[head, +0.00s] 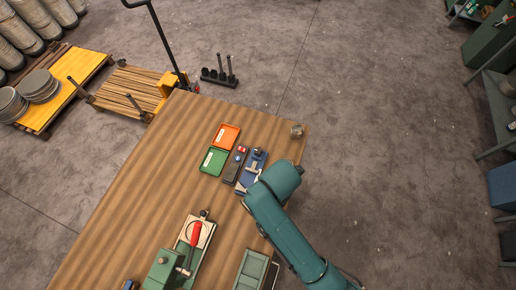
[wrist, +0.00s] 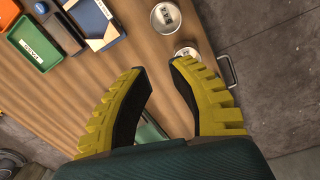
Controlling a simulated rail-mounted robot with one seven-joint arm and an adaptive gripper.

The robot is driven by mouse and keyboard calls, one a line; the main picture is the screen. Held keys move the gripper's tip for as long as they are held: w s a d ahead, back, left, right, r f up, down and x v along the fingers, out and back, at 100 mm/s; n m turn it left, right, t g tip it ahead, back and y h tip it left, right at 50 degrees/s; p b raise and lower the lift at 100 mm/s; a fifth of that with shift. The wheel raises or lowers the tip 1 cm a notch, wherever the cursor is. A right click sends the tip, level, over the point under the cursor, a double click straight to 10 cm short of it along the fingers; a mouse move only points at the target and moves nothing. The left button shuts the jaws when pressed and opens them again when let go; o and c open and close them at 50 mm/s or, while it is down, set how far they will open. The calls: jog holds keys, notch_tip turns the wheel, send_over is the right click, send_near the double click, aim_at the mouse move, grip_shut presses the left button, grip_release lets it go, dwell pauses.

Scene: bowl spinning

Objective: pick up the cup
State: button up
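A small round metal container (head: 297,130), possibly the cup, stands near the table's far right corner in the head view. I cannot tell for sure which is the cup. My gripper (wrist: 160,72) is open, its yellow and black fingers apart with nothing held between them. In the head view my teal arm reaches over the right side of the table and hides the gripper.
An orange tray (head: 227,136), a green tray (head: 213,161) and a blue tray (head: 246,184) lie left of the container. A metal handle (wrist: 228,70) is at the table edge in the wrist view. The wooden table (head: 150,180) is bare at left.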

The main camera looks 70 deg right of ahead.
jog(key=shift+m, duration=0.4)
jog(key=s+f, duration=0.1)
jog(key=f, duration=0.3)
jog(key=s+f, duration=0.1)
jog(key=f, duration=0.3)
jog(key=s+f+b, duration=0.1)
jog(key=s+f, duration=0.1)
jog(key=f, duration=0.2)
jog(key=shift+d+f, duration=0.15)
jog(key=shift+d, duration=0.15)
jog(key=f, duration=0.6)
jog(key=shift+w+d, duration=0.2)
grip_shut()
